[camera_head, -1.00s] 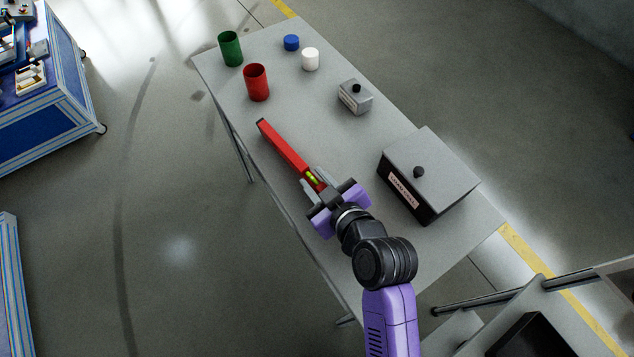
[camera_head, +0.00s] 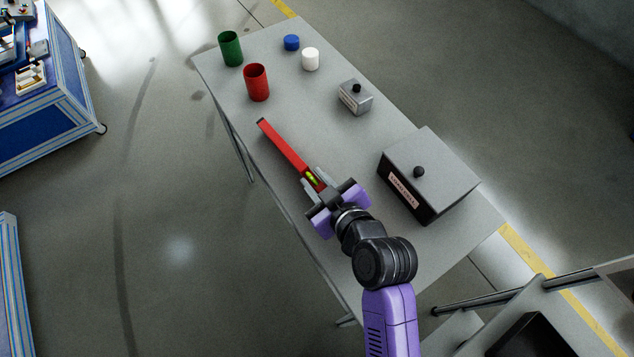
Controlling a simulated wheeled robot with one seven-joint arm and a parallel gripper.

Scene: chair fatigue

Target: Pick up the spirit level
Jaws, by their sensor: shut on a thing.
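The spirit level (camera_head: 284,147) is a long red bar with a yellow-green vial near its near end. It lies along the left part of the grey table, pointing away to the upper left. My gripper (camera_head: 314,181) is at its near end, with one grey finger on each side of the bar beside the vial. The fingers are shut on the level. I cannot tell whether the level touches the table or is slightly above it.
A red cup (camera_head: 257,84) and a green cup (camera_head: 230,49) stand beyond the level.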

